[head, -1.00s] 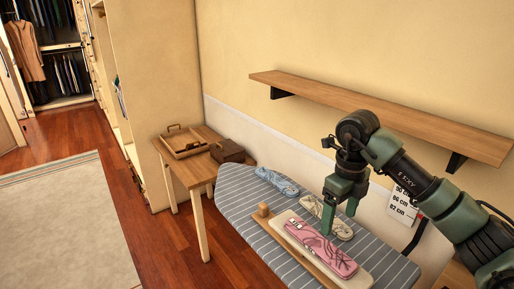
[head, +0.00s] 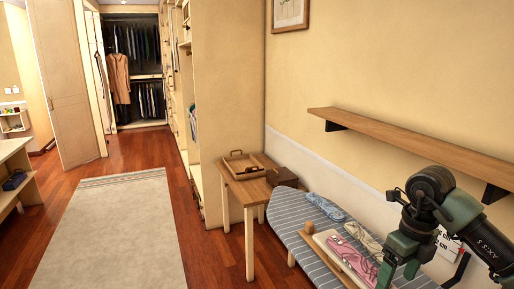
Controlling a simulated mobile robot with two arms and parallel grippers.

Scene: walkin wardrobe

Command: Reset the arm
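My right arm comes in from the right edge, and its green gripper (head: 399,272) hangs fingers down over the ironing board. Its two fingers stand apart with nothing visible between them. The striped ironing board (head: 285,212) lies below, cut off by the bottom edge. A pink patterned folded item (head: 352,258) lies on a pale board there, partly hidden behind the gripper. A blue folded item (head: 326,206) and a beige patterned one (head: 362,237) lie behind it. My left gripper is out of view.
A wall shelf (head: 400,143) juts out above the board. A rug (head: 120,235) lies on open floor at left. A wardrobe with hanging clothes (head: 118,75) stands far back.

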